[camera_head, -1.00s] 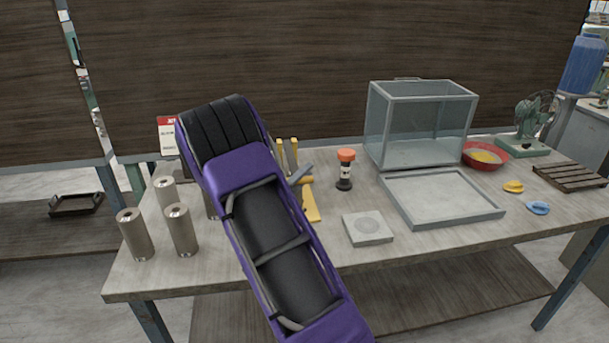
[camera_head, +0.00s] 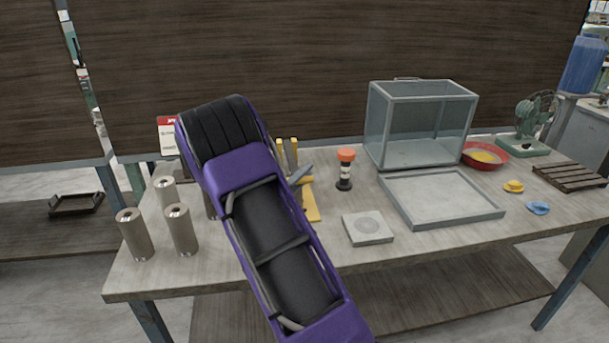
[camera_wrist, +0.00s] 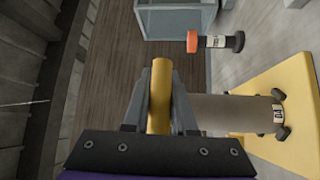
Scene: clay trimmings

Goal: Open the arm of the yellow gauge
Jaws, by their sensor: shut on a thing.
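The yellow gauge (camera_head: 311,204) is on the table, partly hidden behind my purple arm in the head view. In the wrist view its yellow plate (camera_wrist: 296,118) lies at the right, with a thick grey cylinder (camera_wrist: 240,112) lying across the picture beside my fingers. A yellow bar (camera_wrist: 160,82), seemingly the gauge's arm, stands between the two grey fingers of my gripper (camera_wrist: 160,98). The gripper is shut on this bar. How the bar joins the rest of the gauge is hidden. My arm covers most of the gripper in the head view.
Several metal cylinders (camera_head: 181,231) stand left of my arm. A square slab (camera_head: 366,229), tray (camera_head: 443,200) and glass box (camera_head: 421,126) are farther right. Two yellow uprights (camera_head: 281,152) stand behind.

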